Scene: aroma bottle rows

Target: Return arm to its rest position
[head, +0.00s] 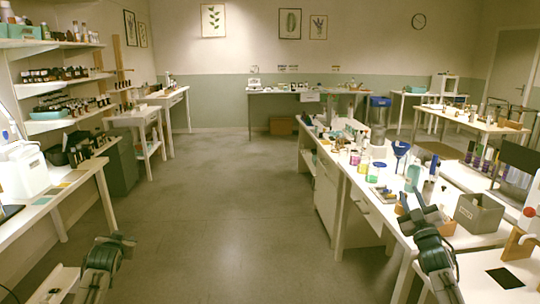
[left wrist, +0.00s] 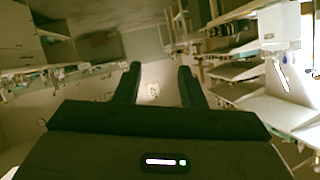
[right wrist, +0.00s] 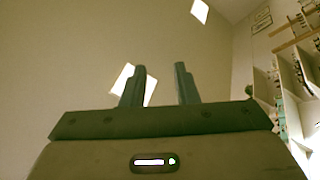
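My right gripper (head: 420,212) shows in the head view at the lower right, in front of the right-hand bench. In the right wrist view its two fingers (right wrist: 159,68) stand apart with nothing between them, against a plain wall or ceiling. My left gripper (head: 122,240) shows in the head view at the lower left, over the floor beside the left bench. In the left wrist view its fingers (left wrist: 161,68) are also apart and empty. Both wrist views are tilted, looking out into the room.
The right bench (head: 361,226) carries bottles, a blue funnel (head: 399,149) and a grey bin (head: 479,213) close to my right gripper. A left bench (head: 74,193) and wall shelves with bottles stand at the left. The middle floor (head: 220,200) is clear.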

